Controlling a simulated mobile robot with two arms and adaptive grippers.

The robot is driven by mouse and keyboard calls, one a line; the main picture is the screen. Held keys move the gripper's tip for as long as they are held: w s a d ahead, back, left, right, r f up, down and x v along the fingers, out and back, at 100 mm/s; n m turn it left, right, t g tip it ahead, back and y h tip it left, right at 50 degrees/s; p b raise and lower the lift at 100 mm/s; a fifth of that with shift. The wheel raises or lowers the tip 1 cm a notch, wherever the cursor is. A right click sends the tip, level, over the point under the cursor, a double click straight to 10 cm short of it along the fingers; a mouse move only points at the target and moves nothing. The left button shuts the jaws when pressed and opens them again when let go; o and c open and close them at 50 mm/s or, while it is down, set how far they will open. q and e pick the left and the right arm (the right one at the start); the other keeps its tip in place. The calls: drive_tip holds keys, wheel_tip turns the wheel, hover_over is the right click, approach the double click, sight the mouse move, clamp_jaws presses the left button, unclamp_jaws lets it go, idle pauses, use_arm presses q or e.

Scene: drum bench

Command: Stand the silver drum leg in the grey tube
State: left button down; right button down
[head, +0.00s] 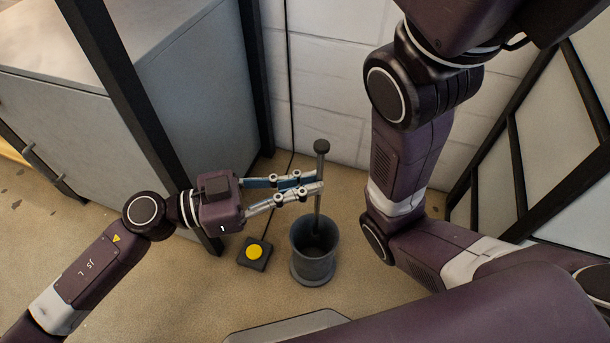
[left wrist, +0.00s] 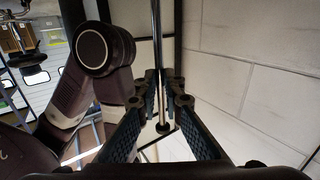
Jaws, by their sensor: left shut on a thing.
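The silver drum leg (head: 317,208) stands nearly upright in the head view, with a dark cap at its top. My left gripper (head: 317,181) is shut on the leg at its upper part, below the cap. The grey tube (head: 313,268) stands upright on the floor, open at the top. The leg's lower part shows against the tube's dark mouth; I cannot tell how deep its end is. In the left wrist view the leg (left wrist: 156,45) runs between the fingers (left wrist: 163,88), with a dark end piece beyond them. My right gripper is out of view.
A black box with a yellow button (head: 254,252) sits on the floor left of the tube. A grey cabinet (head: 190,110) stands at the left and a white block wall (head: 335,90) behind. My right arm (head: 410,165) hangs close on the right.

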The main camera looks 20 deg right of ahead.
use_arm(q)
wheel_tip(320, 180, down, 8)
drive_tip(key=b, duration=0.2)
idle(0.7)
drive_tip(key=shift+f, duration=0.1)
drive_tip(key=c, duration=2)
unclamp_jaws()
drive_tip(key=shift+a+f, duration=0.1)
drive_tip(key=a, duration=1.1)
drive_tip(key=shift+a, duration=0.4)
